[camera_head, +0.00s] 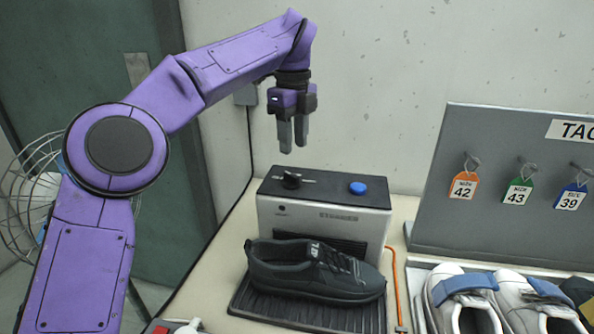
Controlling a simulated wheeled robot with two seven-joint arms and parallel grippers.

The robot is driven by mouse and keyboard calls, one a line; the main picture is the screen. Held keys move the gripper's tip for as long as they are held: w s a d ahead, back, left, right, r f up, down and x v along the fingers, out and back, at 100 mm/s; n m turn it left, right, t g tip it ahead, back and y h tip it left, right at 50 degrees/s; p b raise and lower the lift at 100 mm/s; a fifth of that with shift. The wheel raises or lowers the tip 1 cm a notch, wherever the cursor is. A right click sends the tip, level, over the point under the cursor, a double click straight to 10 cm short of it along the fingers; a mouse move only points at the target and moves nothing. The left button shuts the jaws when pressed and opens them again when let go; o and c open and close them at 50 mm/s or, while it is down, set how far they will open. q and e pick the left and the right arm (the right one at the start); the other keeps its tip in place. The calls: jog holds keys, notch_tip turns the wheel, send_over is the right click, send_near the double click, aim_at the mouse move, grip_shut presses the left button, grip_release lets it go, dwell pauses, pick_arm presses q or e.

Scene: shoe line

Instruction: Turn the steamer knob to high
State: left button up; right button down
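The steamer (325,215) is a grey-white box with a black top, standing at the back of the bench. Its black knob (291,180) sits on the left of the top; its exact setting is too small to read. My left gripper (293,149) hangs fingers-down just above the knob, apart from it. Its two grey fingers show a narrow gap with nothing between them. My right gripper is not in view.
A blue button (358,188) is right of the knob. A black shoe (315,270) rests on a dark ribbed mat (262,307) before the steamer. A grey tag board (470,220) with size tags and white shoes (462,300) are at right. A wire fan (35,185) is at left.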

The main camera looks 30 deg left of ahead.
aim_at(293, 175)
pick_arm(q)
notch_tip(293, 175, down, 7)
jog(key=shift+w+a+f+b, duration=0.1)
jog(key=shift+a+f+b, duration=0.05)
jog(key=shift+b, duration=0.6)
jog(key=shift+f, duration=0.3)
grip_shut()
